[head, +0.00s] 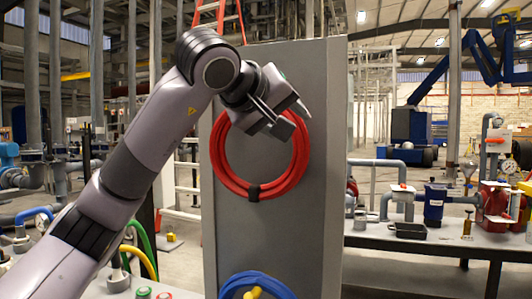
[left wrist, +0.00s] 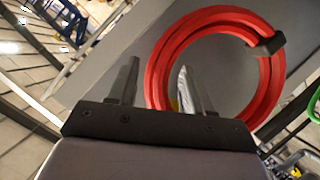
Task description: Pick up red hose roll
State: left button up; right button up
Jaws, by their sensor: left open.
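The red hose roll (head: 218,152) hangs as a ring on a tall grey panel (head: 280,235) in the head view. A black band (head: 253,192) wraps its lower part. My left gripper (head: 288,116) is open and empty at the ring's upper right, covering part of it. In the left wrist view the red hose roll (left wrist: 270,90) lies beyond the open left gripper (left wrist: 158,78). One finger appears outside the ring and the other over its opening, with a stretch of hose between them. I cannot tell whether they touch it. My right gripper is not in view.
A blue hose roll (head: 247,277) hangs lower on the same panel. Green and yellow hoses (head: 140,245) are at the lower left. A red ladder (head: 208,12) stands behind.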

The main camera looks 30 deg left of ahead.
pick_arm(q)
jog(key=w, duration=0.2)
jog(key=w+a+p, duration=0.1)
jog(key=w, duration=0.1)
jog(key=w+f, duration=0.1)
jog(key=w, duration=0.1)
jog(key=shift+w+a, duration=0.15)
jog(key=shift+w, duration=0.2)
jog(key=shift+r, duration=0.15)
grip_shut()
